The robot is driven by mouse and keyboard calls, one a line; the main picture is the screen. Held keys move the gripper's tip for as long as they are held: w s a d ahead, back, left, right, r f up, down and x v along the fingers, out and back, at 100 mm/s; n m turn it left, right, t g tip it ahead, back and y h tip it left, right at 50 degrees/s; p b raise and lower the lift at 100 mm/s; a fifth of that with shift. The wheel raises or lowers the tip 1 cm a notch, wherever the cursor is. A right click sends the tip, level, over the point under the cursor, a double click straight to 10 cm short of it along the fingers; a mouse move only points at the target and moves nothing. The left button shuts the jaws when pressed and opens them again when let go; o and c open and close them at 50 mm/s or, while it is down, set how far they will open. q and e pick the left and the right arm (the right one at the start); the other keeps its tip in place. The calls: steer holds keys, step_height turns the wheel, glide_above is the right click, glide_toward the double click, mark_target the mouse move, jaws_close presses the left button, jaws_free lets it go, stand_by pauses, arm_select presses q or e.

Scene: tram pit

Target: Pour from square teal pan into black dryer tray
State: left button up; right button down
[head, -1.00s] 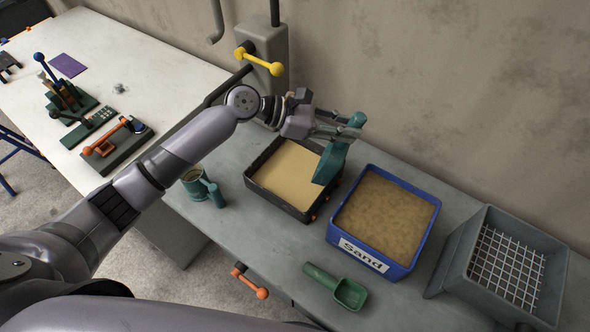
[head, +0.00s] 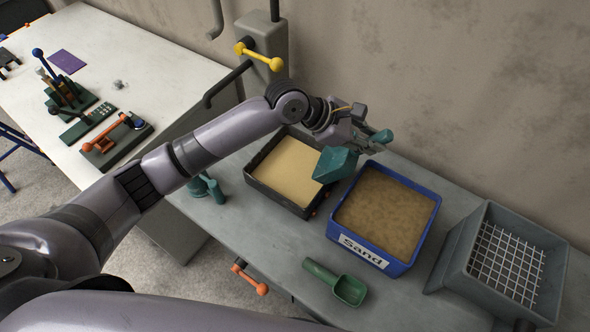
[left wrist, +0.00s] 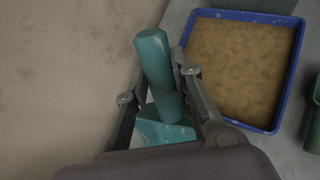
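The square teal pan (head: 335,163) is a scoop with a thick round handle (left wrist: 158,70). My left gripper (head: 372,139) is shut on that handle, with a finger on either side of it in the left wrist view. The pan hangs over the right part of the black dryer tray (head: 262,187), beside the blue sand box. Its inside faces partly toward the head camera and looks empty. The tray holds a flat layer of pale sand. My right gripper is not in view.
A blue box of sand (head: 405,262) stands right of the tray. A green scoop (head: 348,290) lies in front of it, and a grey sieve box (head: 470,262) stands further right. A teal mug (head: 207,188) is partly behind my left arm. A grey post with a yellow lever (head: 258,56) rises behind.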

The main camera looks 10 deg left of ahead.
arm_select(q)
jaws_close()
steer(key=shift+r, duration=3.55)
